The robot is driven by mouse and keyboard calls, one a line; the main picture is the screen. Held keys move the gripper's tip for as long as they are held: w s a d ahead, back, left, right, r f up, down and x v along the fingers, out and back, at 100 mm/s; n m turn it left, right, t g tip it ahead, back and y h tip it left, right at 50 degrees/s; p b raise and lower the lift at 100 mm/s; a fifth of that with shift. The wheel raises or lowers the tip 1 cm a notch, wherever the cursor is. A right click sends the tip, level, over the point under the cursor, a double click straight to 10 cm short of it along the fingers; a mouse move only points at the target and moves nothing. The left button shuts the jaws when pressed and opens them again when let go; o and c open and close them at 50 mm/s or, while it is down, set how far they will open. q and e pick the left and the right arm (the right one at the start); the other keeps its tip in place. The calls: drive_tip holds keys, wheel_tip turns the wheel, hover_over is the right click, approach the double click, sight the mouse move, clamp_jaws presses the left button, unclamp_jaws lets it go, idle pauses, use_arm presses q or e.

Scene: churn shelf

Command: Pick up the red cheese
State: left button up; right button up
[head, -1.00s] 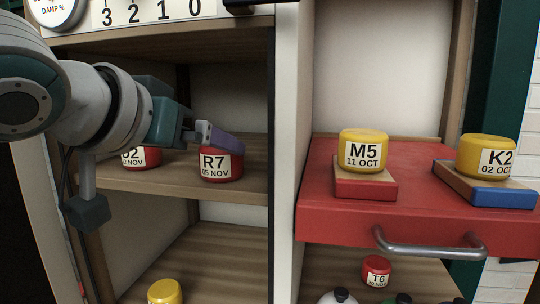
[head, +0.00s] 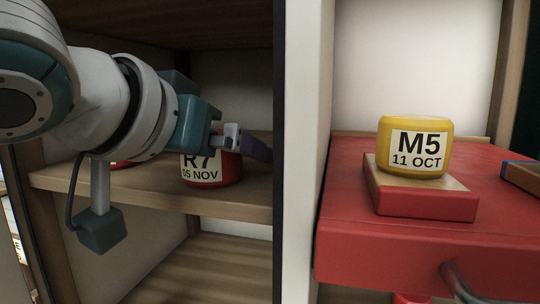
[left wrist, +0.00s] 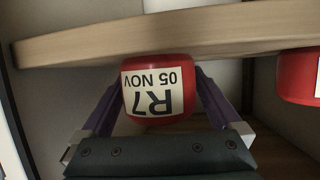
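The red cheese with the label R7, 05 NOV (head: 210,172) stands on the wooden shelf board (head: 120,190) in the left bay, partly hidden by my left arm. The left wrist view shows the cheese (left wrist: 160,72) upside down. My left gripper (head: 248,147) is in front of the cheese. In the left wrist view its two purple fingers (left wrist: 160,88) are spread, one on each side of the cheese, with slim gaps showing. My right gripper is not in view.
A second red cheese (left wrist: 299,76) stands beside R7, mostly hidden by my arm in the head view (head: 123,164). A yellow cheese M5 (head: 415,145) sits on a block (head: 425,203) on the red drawer unit (head: 410,250). A white upright panel (head: 303,130) divides the bays.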

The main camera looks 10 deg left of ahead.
use_arm(q)
drive_tip(key=c, duration=1.3)
